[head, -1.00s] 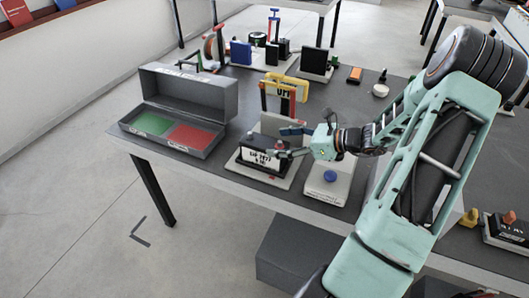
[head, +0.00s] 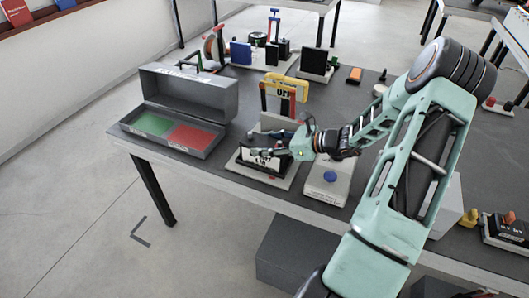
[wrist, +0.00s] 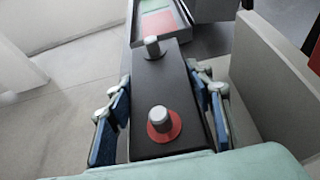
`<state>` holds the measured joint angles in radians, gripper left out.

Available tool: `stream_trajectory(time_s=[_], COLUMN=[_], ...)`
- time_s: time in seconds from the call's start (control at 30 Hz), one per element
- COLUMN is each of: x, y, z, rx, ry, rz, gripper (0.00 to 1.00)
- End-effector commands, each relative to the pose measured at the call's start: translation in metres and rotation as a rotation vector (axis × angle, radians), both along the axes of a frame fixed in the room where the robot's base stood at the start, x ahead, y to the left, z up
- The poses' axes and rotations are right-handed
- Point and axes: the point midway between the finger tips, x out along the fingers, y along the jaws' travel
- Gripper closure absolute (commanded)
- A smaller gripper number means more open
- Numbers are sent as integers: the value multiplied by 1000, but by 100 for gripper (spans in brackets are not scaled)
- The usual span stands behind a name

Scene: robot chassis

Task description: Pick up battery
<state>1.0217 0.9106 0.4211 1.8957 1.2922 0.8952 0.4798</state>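The battery (head: 258,160) is a black box with a white lettered label on its front. It sits on a pale stand near the table's front edge in the head view. In the wrist view the battery (wrist: 165,85) shows its dark top with two grey posts, the nearer one ringed in red. My gripper (wrist: 162,115) is open, with one blue-padded finger on each side of the battery. A gap shows at the left finger; the right finger is close to the side, and contact there is unclear. In the head view my gripper (head: 283,143) is at the battery's top, partly covering it.
A pale upright panel (wrist: 265,80) stands close to the right of the battery. An open grey case (head: 222,100) with green and red pads lies to the left. A stand with a blue button (head: 330,176) is to the right. A yellow-and-red device (head: 289,88) stands behind.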

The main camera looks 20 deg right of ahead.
Motion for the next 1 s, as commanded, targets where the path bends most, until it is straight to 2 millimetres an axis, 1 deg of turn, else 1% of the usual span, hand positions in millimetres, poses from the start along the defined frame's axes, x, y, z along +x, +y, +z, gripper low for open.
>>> stream_trajectory(time_s=[0.03,0.07,0.4,0.5,0.53,0.83,1.0], x=[0,0,0,0,2,2,2], y=[0,0,0,0,1,1,1], z=[0,0,0,0,5,8,20], rx=[0,0,0,0,5,3,1], ry=[0,0,0,0,-9,-9,-10], rz=[0,0,0,0,2,3,3], gripper=[60,63,100,100,100,100,100])
